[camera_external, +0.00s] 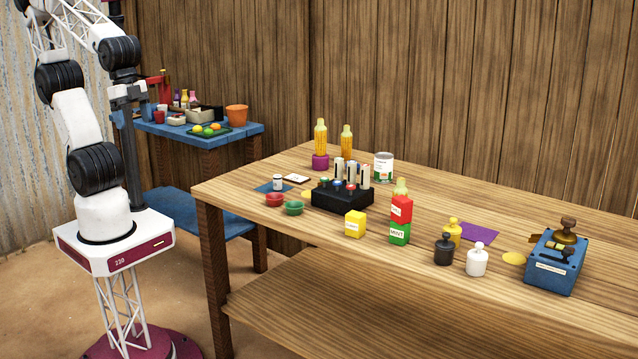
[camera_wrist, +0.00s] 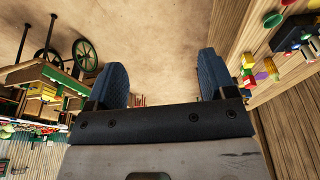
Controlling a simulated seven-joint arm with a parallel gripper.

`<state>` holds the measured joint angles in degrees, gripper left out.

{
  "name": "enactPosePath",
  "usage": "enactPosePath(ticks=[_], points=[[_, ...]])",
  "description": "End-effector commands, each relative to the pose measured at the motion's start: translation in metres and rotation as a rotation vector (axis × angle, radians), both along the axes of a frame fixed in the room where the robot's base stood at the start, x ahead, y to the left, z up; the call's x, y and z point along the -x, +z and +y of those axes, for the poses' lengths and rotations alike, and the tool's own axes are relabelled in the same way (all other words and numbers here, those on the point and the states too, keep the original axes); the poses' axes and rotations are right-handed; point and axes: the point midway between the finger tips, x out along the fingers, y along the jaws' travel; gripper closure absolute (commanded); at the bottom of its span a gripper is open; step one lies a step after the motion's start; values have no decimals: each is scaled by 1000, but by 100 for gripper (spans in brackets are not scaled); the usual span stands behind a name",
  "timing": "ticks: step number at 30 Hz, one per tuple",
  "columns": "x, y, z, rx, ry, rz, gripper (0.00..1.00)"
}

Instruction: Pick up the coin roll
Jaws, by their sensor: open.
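A black rack (camera_external: 342,197) stands on the wooden table in the external view. Several upright rolls with pale wrappers (camera_external: 352,171) stand in its back row, and shorter ones with coloured tops are in front. I take these to be coin rolls but cannot tell one particular roll apart. My gripper (camera_wrist: 163,72) shows in the wrist view with its two blue fingers wide apart and nothing between them. It is well away from the rack, up on the left side of the external view. The table items are small at the right edge of the wrist view.
A blue scale box (camera_external: 553,266) is at right.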

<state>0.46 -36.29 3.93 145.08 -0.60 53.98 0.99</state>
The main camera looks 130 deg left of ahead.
Motion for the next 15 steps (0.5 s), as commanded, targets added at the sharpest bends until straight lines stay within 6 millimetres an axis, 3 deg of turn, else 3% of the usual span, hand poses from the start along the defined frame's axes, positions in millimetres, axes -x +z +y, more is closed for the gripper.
enactPosePath(ticks=[3,15], points=[[0,0,0,0,0,0,39],[-2,-3,6,-23,-6,9,39]])
